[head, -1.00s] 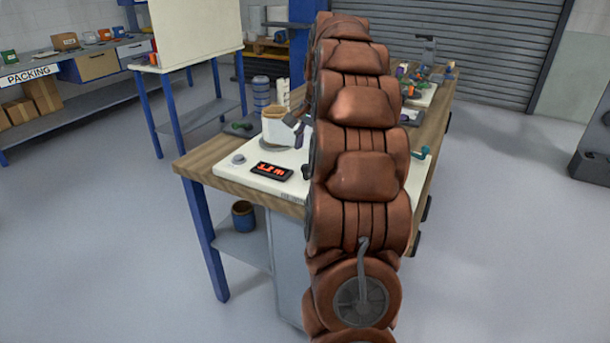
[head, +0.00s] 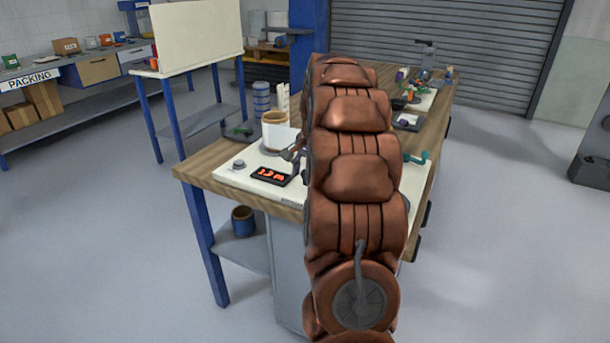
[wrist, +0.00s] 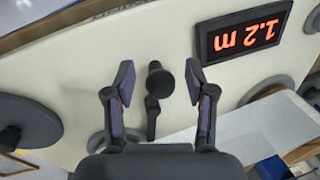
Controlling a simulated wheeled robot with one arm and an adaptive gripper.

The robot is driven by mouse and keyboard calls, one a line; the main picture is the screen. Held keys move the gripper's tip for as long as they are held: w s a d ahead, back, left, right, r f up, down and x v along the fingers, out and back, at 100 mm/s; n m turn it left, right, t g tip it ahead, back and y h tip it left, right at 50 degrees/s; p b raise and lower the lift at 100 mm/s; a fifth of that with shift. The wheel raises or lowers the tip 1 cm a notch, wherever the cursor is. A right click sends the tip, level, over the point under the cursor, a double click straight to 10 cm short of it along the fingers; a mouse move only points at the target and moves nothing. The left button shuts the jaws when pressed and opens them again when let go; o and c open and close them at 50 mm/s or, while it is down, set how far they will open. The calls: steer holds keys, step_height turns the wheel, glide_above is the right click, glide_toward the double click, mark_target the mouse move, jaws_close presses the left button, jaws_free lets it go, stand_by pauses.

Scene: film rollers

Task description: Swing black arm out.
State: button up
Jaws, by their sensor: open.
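A small black arm (wrist: 152,118) with a round black knob (wrist: 160,83) shows in the wrist view on the cream panel (wrist: 150,30). The knob lies between the two fingers of my gripper (wrist: 158,82), with a gap on either side. My gripper is open and seems not to touch the knob. In the head view my gripper (head: 294,154) is low over the panel, beside the display, and mostly hidden behind my copper-coloured arm. The black arm cannot be made out clearly there.
A display (wrist: 243,38) reading 1.2 m lies right of the fingers in the wrist view. A black disc (wrist: 25,120) is at left. In the head view a white roll (head: 275,132) stands behind my gripper, and a grey knob (head: 239,164) sits left of the display.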

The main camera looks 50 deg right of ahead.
jaws_close()
stand_by(0.3)
